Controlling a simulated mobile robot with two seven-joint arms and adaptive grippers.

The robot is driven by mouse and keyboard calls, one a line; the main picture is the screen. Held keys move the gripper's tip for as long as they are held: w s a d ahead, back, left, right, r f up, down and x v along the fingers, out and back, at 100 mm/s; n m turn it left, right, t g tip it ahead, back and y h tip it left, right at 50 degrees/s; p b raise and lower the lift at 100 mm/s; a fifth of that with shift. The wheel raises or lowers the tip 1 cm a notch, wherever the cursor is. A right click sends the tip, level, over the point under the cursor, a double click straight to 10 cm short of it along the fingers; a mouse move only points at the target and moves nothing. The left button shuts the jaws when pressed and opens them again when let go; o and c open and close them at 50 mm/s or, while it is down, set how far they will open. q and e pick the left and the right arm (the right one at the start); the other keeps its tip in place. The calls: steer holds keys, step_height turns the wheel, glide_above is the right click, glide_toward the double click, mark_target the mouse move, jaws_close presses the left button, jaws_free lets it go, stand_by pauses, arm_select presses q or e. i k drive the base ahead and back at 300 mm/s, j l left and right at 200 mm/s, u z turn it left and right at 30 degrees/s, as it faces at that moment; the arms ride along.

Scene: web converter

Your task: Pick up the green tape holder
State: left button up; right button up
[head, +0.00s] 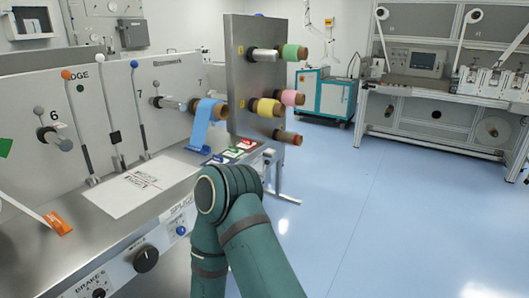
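A green tape roll (291,52) with a brown core sits on the top spindle of the upright metal panel (240,75). A green piece (4,148) is cut off by the left picture edge, on the machine's front plate. A small green label (234,153) lies with other coloured ones at the panel's foot. I cannot tell which of these is the green tape holder. One of my teal arms bends in the lower middle, but neither gripper shows in the head view.
Blue tape (205,120) hangs from a spindle. An orange piece (57,223) and a white sheet (141,184) lie on the steel worktop. The blue floor (400,230) at right is clear.

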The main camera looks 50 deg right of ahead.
mark_target(234, 152)
steer(key=z, duration=1.3)
